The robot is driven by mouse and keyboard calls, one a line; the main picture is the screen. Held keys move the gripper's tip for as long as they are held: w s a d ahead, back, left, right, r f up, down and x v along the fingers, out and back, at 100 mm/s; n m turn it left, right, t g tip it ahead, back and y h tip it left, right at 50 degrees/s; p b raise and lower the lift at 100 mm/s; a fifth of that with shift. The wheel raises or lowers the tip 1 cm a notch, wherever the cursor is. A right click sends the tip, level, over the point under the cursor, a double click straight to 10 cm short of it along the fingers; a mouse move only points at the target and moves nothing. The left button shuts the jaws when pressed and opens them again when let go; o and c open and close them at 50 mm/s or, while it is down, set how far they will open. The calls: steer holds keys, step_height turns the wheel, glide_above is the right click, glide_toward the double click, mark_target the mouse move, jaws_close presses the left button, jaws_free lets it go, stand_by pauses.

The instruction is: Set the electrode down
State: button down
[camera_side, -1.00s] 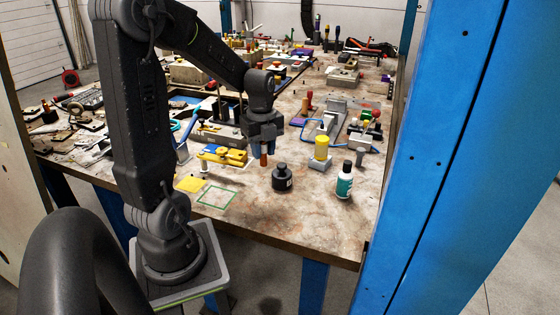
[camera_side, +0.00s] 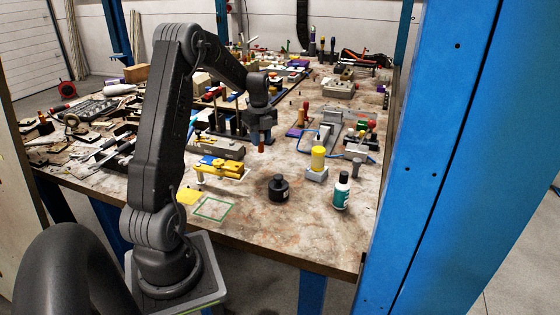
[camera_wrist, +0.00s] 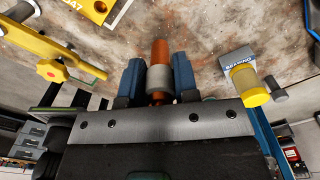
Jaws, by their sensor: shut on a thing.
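The electrode is a copper-coloured rod (camera_wrist: 160,52) with a grey collar, in the middle of the wrist view. My gripper (camera_wrist: 158,78) is shut on it, one blue-grey finger on each side. In the side view my gripper (camera_side: 261,137) points down over the table's middle, and the electrode (camera_side: 261,147) hangs below its fingers. Its lower end appears clear of the table, though the exact gap is hard to tell. A black bottle (camera_side: 278,189) stands nearer the camera than the electrode.
A yellow cylinder on a grey block (camera_side: 318,160) and a white-green bottle (camera_side: 341,191) stand to the right. Bare tabletop lies in front. Clutter fills the back.

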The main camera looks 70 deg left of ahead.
steer(key=w+f, duration=0.1)
steer(key=w, duration=0.1)
steer(key=w+d+f, duration=0.2)
steer(key=w, duration=0.1)
steer(key=shift+w+f, duration=0.3)
steer(key=shift+w, duration=0.05)
steer(key=shift+f, duration=2)
steer(key=c, duration=0.9)
jaws_free()
steer(key=shift+f, duration=0.15)
steer(key=shift+o, duration=0.2)
